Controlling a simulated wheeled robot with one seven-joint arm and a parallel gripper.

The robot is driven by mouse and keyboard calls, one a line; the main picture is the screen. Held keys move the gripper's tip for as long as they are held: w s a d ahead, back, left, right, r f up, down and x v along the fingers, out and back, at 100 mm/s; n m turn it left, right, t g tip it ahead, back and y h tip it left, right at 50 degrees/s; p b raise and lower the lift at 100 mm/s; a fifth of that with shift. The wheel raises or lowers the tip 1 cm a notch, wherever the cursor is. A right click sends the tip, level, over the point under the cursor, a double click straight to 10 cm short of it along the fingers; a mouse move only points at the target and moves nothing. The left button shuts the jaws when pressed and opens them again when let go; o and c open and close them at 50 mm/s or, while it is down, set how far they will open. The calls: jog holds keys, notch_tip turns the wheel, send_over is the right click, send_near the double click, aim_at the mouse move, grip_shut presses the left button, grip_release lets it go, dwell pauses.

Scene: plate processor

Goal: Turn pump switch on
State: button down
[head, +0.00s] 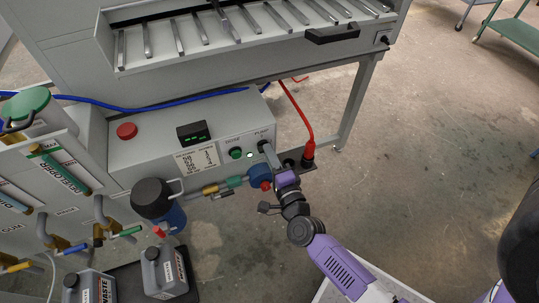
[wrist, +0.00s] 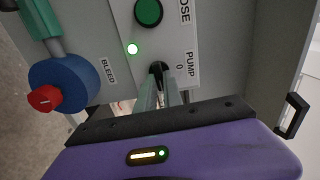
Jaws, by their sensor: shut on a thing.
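The pump switch (wrist: 157,68) is a small dark knob on the grey panel, beside the label "PUMP 0" in the wrist view. My gripper (wrist: 161,92) is shut on this switch, with its fingers reaching up to the panel. The fingers hide most of the switch, so its exact setting is hard to tell. In the head view, my gripper (head: 267,152) reaches the right end of the panel face from the lower right.
The green dose button (wrist: 148,11) is near the switch. A blue valve with a red knob (wrist: 44,98) labelled "BLEED" stands to the left. Open floor lies at right.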

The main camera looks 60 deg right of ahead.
jog(key=shift+m, duration=0.4)
jog(key=c, duration=1.5)
grip_release()
jog(key=v, duration=0.7)
jog(key=shift+s+a, duration=0.2)
jog(key=shift+s, duration=0.15)
